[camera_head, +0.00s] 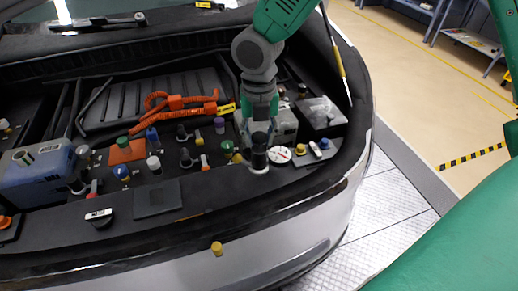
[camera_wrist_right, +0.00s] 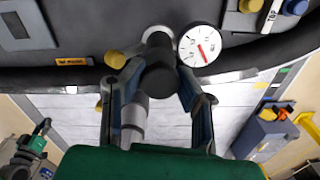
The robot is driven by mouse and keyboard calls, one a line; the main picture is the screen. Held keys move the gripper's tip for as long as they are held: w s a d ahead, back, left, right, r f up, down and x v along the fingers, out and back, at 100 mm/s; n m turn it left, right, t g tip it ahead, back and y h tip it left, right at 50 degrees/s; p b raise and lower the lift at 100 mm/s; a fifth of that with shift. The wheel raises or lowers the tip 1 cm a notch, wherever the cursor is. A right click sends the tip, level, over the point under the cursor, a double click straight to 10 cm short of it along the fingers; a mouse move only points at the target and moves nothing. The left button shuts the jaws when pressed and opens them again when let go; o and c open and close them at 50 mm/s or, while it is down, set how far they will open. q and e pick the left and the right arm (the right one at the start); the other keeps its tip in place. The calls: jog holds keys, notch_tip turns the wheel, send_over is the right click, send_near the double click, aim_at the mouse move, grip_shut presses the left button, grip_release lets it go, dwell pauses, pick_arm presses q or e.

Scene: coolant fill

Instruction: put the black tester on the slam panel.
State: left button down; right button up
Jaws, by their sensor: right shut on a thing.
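The black tester (camera_head: 259,158) is a dark cylinder, roughly upright, with a round white dial with a red needle (camera_head: 280,155) beside it. My right gripper (camera_head: 258,138) reaches down from above and is shut on it. In the right wrist view the tester's round dark end (camera_wrist_right: 160,79) sits between the fingers of my right gripper (camera_wrist_right: 157,92), with the dial (camera_wrist_right: 200,46) just right of it. The slam panel (camera_head: 60,236) is the dark strip along the front of the engine bay. I cannot tell whether the tester touches it. My left gripper is out of view.
A flat dark grey box (camera_head: 156,198) and a black cap with a white label (camera_head: 98,217) sit on the front strip. Coloured caps crowd the bay around the tester. Orange cables (camera_head: 180,103) lie behind. A blue-grey tank (camera_head: 38,172) is at the left.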

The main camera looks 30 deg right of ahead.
aim_at(260, 148)
jog(key=shift+f, duration=0.35)
jog(key=f, duration=0.3)
jog(key=shift+d+f, duration=0.1)
jog(key=shift+d, duration=0.55)
jog(key=shift+c, duration=0.5)
jog(key=o, duration=1.1)
jog(key=shift+a, duration=0.55)
jog(key=shift+r, duration=0.5)
jog(key=r, duration=1)
jog(key=shift+d+r, duration=0.1)
jog(key=shift+d, duration=0.25)
jog(key=shift+a+r, duration=0.25)
jog(key=shift+r, duration=0.2)
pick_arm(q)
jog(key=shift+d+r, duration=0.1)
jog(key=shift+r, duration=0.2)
